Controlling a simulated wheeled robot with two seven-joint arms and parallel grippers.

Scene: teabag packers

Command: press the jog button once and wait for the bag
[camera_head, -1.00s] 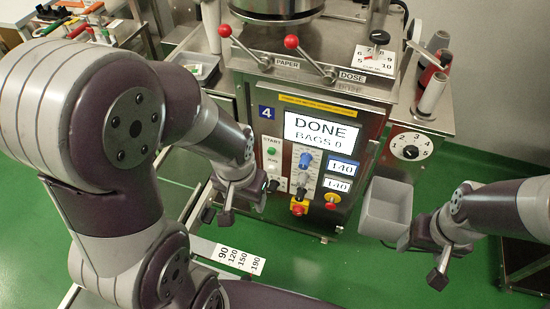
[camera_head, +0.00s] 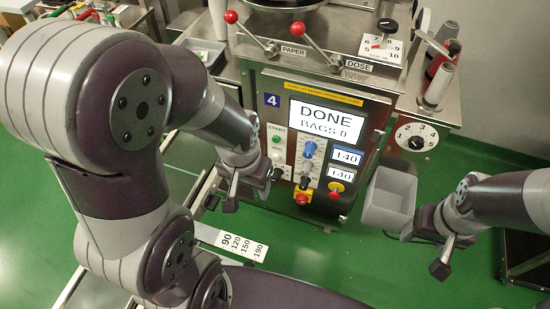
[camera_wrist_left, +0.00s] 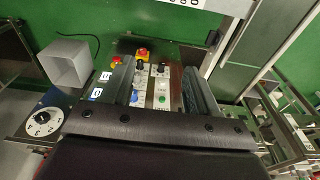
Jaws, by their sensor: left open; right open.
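In the left wrist view the open fingers (camera_wrist_left: 157,88) frame the green button (camera_wrist_left: 162,99) and neighbouring controls. My right gripper (camera_head: 425,252) is open and empty at the lower right. No bag shows.
A grey bin (camera_head: 388,200) sits right of the panel, close to my right gripper. A red emergency stop (camera_head: 302,197) and a red-yellow switch (camera_head: 336,188) are low on the panel. Red-knobbed levers (camera_head: 297,28) stand above. A numbered scale (camera_head: 230,242) lies below my left gripper.

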